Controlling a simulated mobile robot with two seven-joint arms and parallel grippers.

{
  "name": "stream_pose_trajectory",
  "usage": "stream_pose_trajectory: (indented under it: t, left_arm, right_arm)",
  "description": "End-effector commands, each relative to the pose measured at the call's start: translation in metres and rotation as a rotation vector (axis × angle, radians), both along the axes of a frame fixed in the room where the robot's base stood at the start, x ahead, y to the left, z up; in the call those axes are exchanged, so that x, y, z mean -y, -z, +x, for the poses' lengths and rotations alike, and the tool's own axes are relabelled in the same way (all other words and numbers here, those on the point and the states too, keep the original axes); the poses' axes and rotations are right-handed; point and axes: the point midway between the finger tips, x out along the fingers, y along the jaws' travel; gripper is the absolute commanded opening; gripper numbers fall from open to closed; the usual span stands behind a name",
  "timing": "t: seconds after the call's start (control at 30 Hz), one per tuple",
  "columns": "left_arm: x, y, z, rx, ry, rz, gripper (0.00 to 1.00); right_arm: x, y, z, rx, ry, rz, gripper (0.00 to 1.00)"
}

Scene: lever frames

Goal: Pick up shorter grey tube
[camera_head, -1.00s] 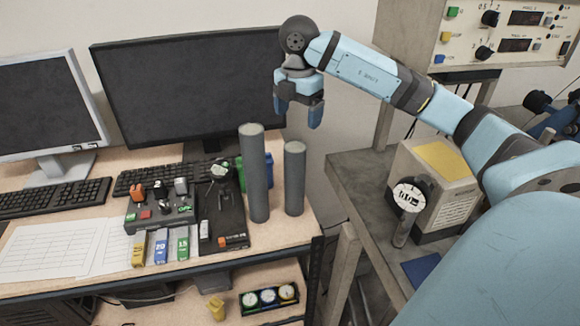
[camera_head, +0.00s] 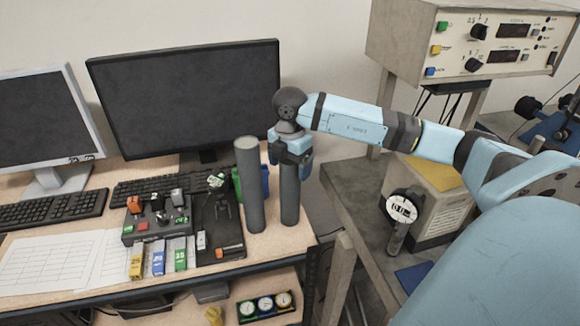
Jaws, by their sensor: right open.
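The shorter grey tube (camera_head: 290,200) stands upright near the right end of the desk. The taller grey tube (camera_head: 250,190) stands upright just left of it. My right gripper (camera_head: 293,160) points down over the shorter tube, with its fingers around the tube's upper part. The jaws are open, and the gripper hides the tube's top. Whether a finger touches the tube cannot be told. My left gripper is not in view.
Green and blue objects (camera_head: 265,180) stand behind the tubes. A black stand (camera_head: 215,215), a control box (camera_head: 157,218) and keyboards lie to the left. A large monitor (camera_head: 190,95) stands behind. The desk's right edge is close to the tubes, with a grey bench (camera_head: 350,195) beyond.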

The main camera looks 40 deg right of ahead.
Motion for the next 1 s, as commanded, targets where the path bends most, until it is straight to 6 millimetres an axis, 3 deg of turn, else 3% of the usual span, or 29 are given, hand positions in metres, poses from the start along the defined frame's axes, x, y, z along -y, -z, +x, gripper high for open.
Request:
stream_pose_trajectory:
  t: [0.07,0.43,0.8,1.0]
  left_arm:
    - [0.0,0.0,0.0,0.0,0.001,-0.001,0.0]
    - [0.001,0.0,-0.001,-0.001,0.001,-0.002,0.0]
    - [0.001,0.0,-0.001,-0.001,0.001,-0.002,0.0]
    - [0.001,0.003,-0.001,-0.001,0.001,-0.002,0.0]
  right_arm:
    - [0.0,0.0,0.0,0.0,0.0,0.0,0.86]
    - [0.0,-0.001,0.0,0.0,0.0,0.0,0.01]
    - [0.0,-0.003,0.001,0.003,0.0,0.0,0.0]
    - [0.0,-0.017,0.001,0.005,0.001,0.002,0.0]
